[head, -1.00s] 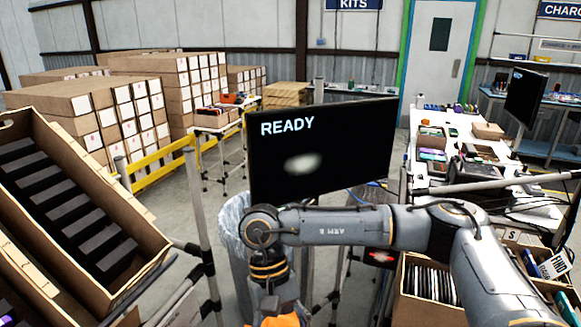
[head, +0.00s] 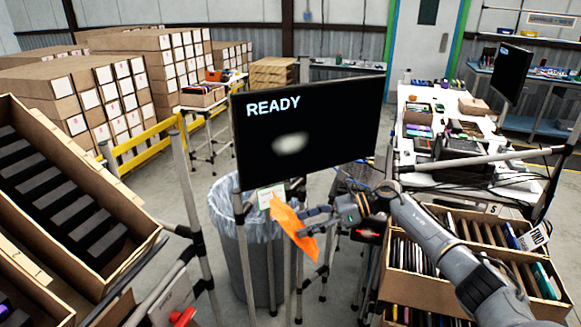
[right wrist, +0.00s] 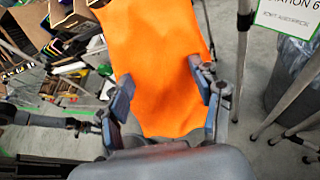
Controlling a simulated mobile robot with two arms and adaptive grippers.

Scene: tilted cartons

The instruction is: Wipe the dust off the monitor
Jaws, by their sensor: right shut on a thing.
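The monitor (head: 330,125) shows a black screen with the word READY in the head view. A pale dust smudge (head: 291,143) lies on the screen, a little below its middle. My right gripper (head: 308,222) is shut on an orange cloth (head: 293,228), just below the monitor's lower edge and apart from the screen. In the right wrist view the cloth (right wrist: 165,70) hangs out between the two fingers (right wrist: 168,95). My left gripper is not in view.
A bin with a clear liner (head: 245,262) stands under the monitor. Tilted cartons stand left (head: 60,200) and right (head: 400,275), on pole frames. A white table (head: 470,105) with small items is at the right. A small sign (head: 270,196) hangs below the monitor.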

